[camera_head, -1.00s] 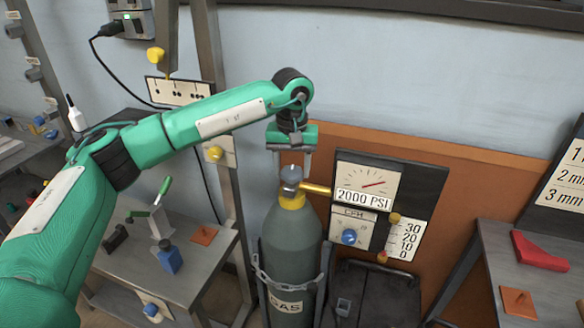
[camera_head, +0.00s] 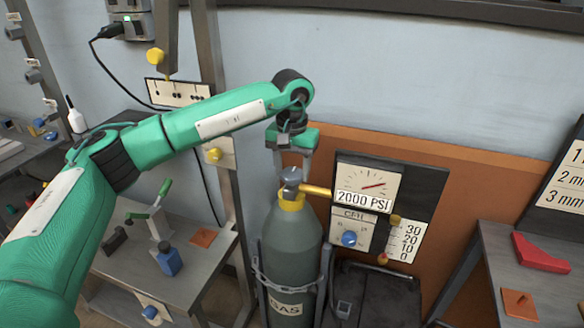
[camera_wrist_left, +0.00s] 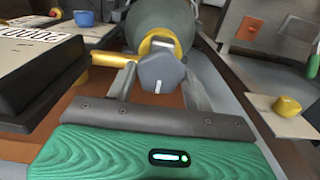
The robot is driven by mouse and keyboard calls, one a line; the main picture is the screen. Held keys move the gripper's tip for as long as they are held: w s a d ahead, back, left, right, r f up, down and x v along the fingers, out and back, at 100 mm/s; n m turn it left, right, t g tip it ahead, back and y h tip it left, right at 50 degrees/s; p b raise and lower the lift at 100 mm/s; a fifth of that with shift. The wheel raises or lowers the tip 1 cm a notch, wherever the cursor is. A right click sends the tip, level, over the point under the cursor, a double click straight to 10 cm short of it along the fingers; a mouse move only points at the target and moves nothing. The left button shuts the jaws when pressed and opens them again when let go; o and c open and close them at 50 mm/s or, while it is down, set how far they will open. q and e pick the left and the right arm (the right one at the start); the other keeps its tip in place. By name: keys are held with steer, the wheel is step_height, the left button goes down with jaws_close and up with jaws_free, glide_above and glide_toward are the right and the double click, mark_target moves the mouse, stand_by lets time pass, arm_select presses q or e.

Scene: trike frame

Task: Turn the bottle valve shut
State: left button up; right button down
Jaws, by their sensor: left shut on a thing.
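The gas bottle (camera_head: 291,240) stands upright, dark grey-green with a yellow neck. Its grey valve knob (camera_head: 291,175) sits on top, with a yellow pipe leading right to the gauge panel. My left gripper (camera_head: 292,172) reaches down from above, with its fingers on either side of the knob, shut on it. In the left wrist view the faceted valve knob (camera_wrist_left: 162,74) with a white mark lies between the two finger ends. My right gripper is not in view.
The gauge panel (camera_head: 427,195) beside the bottle reads 2000 PSI. A chain (camera_head: 290,284) rings the bottle. A workbench (camera_head: 196,270) with a lever tool stands left; another bench (camera_head: 490,255) with a red wedge stands right. A dark post rises behind my arm.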

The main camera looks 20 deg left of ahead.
mark_target(292, 173)
arm_select(q)
steer(key=o, duration=1)
steer(key=shift+r, duration=0.1)
step_height(292, 173, up, 14)
steer(key=shift+f, duration=0.1)
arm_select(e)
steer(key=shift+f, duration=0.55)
